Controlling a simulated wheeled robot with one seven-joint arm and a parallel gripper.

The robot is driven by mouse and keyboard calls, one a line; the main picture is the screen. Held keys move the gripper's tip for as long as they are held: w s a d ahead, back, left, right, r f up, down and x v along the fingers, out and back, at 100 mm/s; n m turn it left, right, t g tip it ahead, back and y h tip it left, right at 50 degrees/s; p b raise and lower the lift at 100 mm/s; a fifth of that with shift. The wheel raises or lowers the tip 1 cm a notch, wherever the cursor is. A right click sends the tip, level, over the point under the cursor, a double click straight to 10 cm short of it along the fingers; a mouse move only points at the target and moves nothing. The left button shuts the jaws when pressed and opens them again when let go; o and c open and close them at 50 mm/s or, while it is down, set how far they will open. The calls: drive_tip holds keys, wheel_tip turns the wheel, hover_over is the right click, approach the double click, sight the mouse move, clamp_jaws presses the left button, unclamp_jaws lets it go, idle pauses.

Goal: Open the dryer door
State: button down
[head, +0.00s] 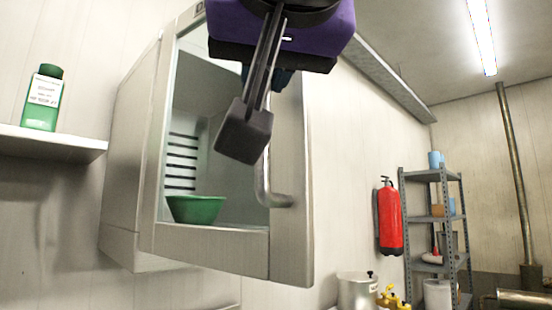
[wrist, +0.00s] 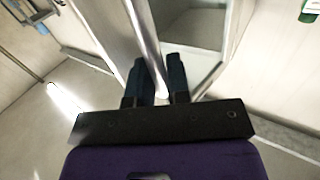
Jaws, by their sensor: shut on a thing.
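The dryer (head: 130,150) is a pale metal cabinet on the wall, left of centre in the head view. Its front has a large see-through opening, and a green bowl (head: 196,209) stands inside. A curved metal handle (head: 275,199) runs up the right side of the front; its upper part is hidden behind my arm. My purple gripper (head: 272,78) is at the upper part of the handle. In the wrist view its dark fingers (wrist: 157,75) are shut on the handle bar (wrist: 142,35). I cannot tell whether the door stands slightly ajar.
A shelf (head: 60,147) with a green bottle (head: 43,98) is left of the dryer. To the right are a red fire extinguisher (head: 389,218) and a grey rack (head: 403,235). A metal pot (head: 357,292) stands below right. The air before the dryer's lower front looks clear.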

drive_tip(key=shift+s+a+f+n+t, duration=0.15)
drive_tip(key=shift+s+a, duration=0.15)
drive_tip(key=shift+a, duration=0.25)
drive_tip(key=shift+s+a+r+n+t, duration=0.1)
drive_tip(key=shift+s+a, duration=0.25)
drive_tip(key=shift+a, duration=0.15)
drive_tip(key=shift+s+a+f+n+t, duration=0.15)
drive_tip(key=shift+s+a, duration=0.15)
drive_tip(key=shift+a, duration=0.25)
drive_tip(key=c, duration=1.5)
unclamp_jaws()
drive_tip(key=shift+r, duration=0.1)
drive_tip(key=o, duration=0.4)
drive_tip(key=shift+a, duration=0.15)
drive_tip(key=shift+c, duration=0.2)
drive_tip(key=s+a, duration=0.2)
drive_tip(key=s, duration=0.8)
drive_tip(key=shift+s+a+r+m+g, duration=0.2)
drive_tip(key=shift+s+a+m+g, duration=0.1)
drive_tip(key=shift+a, duration=0.1)
